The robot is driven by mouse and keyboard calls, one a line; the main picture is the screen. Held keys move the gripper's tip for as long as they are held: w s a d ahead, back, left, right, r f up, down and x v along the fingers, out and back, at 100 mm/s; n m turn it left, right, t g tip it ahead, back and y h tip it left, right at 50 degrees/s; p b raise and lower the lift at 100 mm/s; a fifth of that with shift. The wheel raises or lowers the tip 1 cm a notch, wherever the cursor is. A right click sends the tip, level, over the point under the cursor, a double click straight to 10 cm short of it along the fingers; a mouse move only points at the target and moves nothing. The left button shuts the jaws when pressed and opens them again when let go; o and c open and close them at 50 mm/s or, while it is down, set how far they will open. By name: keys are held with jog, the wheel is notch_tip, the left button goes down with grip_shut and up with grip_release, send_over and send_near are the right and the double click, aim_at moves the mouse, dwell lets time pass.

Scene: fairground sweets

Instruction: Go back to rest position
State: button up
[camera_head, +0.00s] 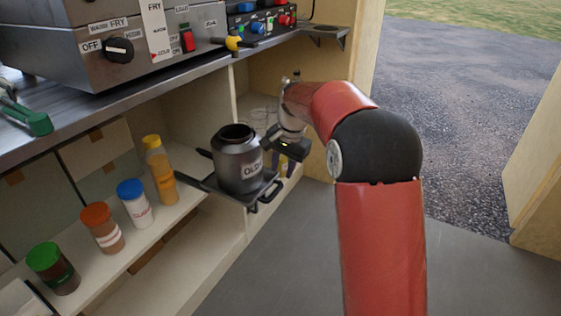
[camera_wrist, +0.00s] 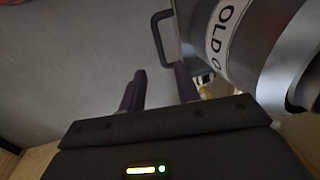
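My red arm reaches in from the right, and my gripper (camera_head: 287,165) hangs just right of a dark metal canister (camera_head: 238,168) labelled "OLD". The canister stands upright on a black tray with handles (camera_head: 267,196). In the wrist view the two dark fingers of my gripper (camera_wrist: 160,88) are apart with only grey floor between them. The canister (camera_wrist: 250,45) and a tray handle (camera_wrist: 160,35) show close by, to the right and above. Part of the canister's base is hidden by the tray edge.
Shelves on the left hold a green-lidded jar (camera_head: 52,268), an orange-lidded jar (camera_head: 101,228), a blue-lidded jar (camera_head: 135,203) and a yellow bottle (camera_head: 160,170). A counter with a fryer (camera_head: 110,45) is above. Grey floor (camera_head: 300,250) is clear.

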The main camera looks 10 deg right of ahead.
jog(key=s+d+r+n+t+p, duration=0.1)
jog(key=s+d+r+n, duration=0.1)
jog(key=s+r, duration=0.65)
jog(key=s+d+n+t+p, duration=0.1)
jog(key=s+d+n, duration=0.1)
jog(key=s, duration=1.1)
jog(key=s+d+n+t+h+p, duration=0.1)
jog(key=s+d+n+t, duration=0.1)
jog(key=s, duration=1)
jog(key=shift+s+d+n+h, duration=0.3)
jog(key=shift+s+d+n, duration=0.1)
jog(key=shift+n, duration=0.3)
jog(key=shift+r, duration=0.1)
jog(key=shift+c, duration=0.3)
